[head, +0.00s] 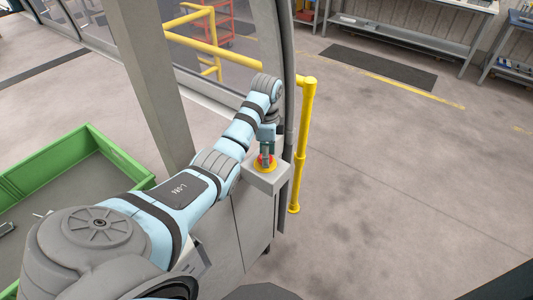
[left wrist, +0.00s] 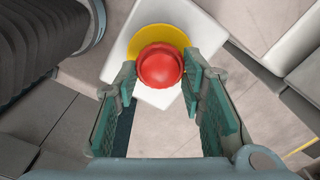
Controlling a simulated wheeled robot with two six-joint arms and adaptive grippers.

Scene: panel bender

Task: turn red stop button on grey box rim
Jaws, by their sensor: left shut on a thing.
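The red stop button (left wrist: 160,65) sits on a yellow disc (left wrist: 185,37) in the left wrist view. The disc is on the top of a grey box (head: 262,179) in the head view, beside a tall grey edge. My left gripper (head: 266,158) points down over the box and hides part of the button. In the left wrist view its two fingers stand on either side of the red cap, shut on it. My right gripper is in neither view.
A yellow guard rail (head: 303,145) stands just right of the box. A grey post (head: 150,75) rises behind my left arm. A green bin (head: 110,152) is at left. The floor at right is open, with a dark mat (head: 380,67) farther off.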

